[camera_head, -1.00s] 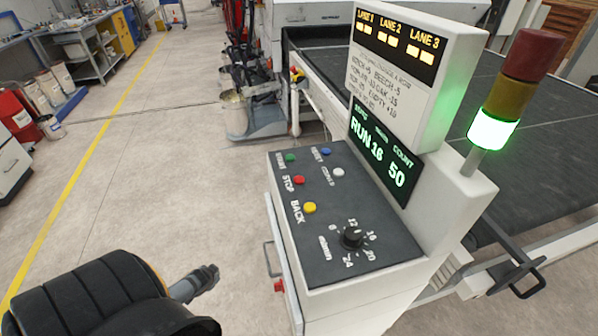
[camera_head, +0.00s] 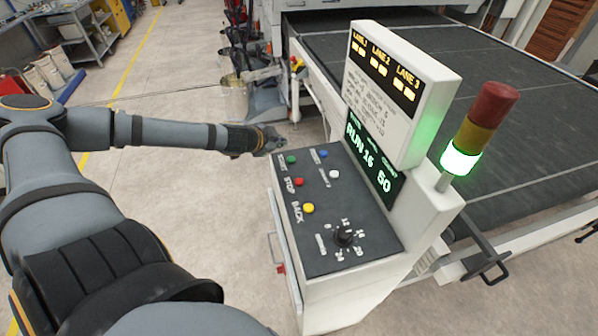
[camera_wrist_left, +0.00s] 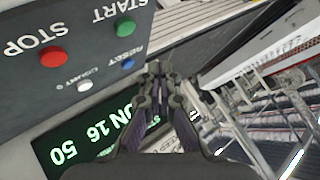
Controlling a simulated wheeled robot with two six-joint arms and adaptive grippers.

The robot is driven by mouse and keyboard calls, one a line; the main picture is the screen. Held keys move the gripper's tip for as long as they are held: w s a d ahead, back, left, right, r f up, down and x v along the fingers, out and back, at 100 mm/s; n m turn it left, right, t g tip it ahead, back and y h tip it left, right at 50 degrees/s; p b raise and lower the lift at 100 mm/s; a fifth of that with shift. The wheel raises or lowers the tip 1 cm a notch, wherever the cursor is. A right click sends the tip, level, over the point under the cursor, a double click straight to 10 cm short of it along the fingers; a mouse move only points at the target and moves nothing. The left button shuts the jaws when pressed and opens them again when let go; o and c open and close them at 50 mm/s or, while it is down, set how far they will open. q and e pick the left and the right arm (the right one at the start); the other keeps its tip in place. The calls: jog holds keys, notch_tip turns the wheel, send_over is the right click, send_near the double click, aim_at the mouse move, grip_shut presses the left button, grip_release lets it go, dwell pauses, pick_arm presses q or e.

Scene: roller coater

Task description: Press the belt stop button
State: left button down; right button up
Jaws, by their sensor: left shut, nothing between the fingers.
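The red STOP button (camera_head: 298,182) sits on the dark sloped panel (camera_head: 325,262) of the control console. It also shows large at the upper left of the left wrist view (camera_wrist_left: 53,57). My left gripper (camera_head: 276,140) is shut and empty, past the panel's far left corner, near the green START button (camera_head: 291,159). In the left wrist view its fingertips (camera_wrist_left: 155,68) are beside the blue RESET button (camera_wrist_left: 128,63), apart from STOP. Whether they touch the panel cannot be told. My right gripper is not in view.
Beside STOP are a yellow BACK button (camera_head: 308,208), a white COUNT button (camera_head: 334,173) and a black dial (camera_head: 344,235). The display (camera_head: 372,160) reads RUN 16, 50. The signal tower (camera_head: 460,158) glows green. The conveyor belt (camera_head: 420,65) lies behind. Floor left of the console is free.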

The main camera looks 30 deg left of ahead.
pick_arm(q)
notch_tip(320, 180, up, 3)
jog(key=m+g+h+p, duration=0.1)
jog(key=m, duration=0.1)
send_over(297, 183)
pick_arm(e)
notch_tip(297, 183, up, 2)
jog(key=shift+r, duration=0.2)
pick_arm(q)
notch_tip(297, 183, down, 8)
jog(key=b, duration=0.7)
jog(key=shift+f+b, duration=0.2)
jog(key=shift+b, duration=0.2)
jog(key=shift+f, duration=0.2)
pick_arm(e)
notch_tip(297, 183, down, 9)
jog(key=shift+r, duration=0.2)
pick_arm(q)
jog(key=shift+r, duration=0.1)
